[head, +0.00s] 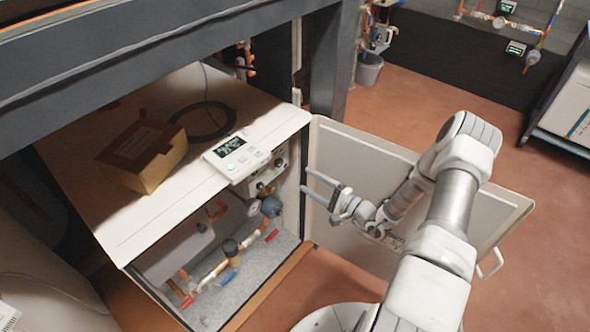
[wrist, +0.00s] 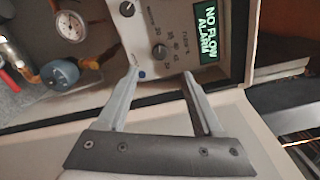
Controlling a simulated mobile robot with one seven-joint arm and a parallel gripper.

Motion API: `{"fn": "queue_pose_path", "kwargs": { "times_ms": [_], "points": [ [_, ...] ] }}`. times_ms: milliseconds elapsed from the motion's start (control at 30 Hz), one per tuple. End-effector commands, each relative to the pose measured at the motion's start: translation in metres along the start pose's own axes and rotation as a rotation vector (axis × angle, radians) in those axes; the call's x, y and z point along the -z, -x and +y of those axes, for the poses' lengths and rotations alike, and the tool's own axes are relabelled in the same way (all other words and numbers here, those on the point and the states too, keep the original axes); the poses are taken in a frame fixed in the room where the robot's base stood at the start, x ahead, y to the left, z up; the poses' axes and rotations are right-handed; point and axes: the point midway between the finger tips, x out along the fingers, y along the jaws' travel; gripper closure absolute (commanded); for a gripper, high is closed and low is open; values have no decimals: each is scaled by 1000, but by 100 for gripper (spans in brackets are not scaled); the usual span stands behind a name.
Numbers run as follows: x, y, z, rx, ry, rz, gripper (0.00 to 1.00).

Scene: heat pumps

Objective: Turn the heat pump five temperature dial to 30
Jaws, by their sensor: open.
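A green display (wrist: 207,30) reads "NO FLOW ALARM". The open cabinet door (head: 420,190) stands behind and below my arm. A control box (head: 236,158) and a cardboard box (head: 145,155) rest on top. Pipes and a gauge (wrist: 70,26) lie inside.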

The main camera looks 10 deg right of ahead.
Motion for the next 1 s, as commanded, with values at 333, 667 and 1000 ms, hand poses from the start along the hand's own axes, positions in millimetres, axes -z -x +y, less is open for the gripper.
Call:
{"fn": "queue_pose_path", "kwargs": {
  "times_ms": [333, 667, 1000],
  "points": [
    [0, 65, -1, 0, 1, 2, 32],
    [0, 75, 0, 0, 1, 0, 32],
    [0, 74, 0, -1, 1, 0, 32]
  ]
}}
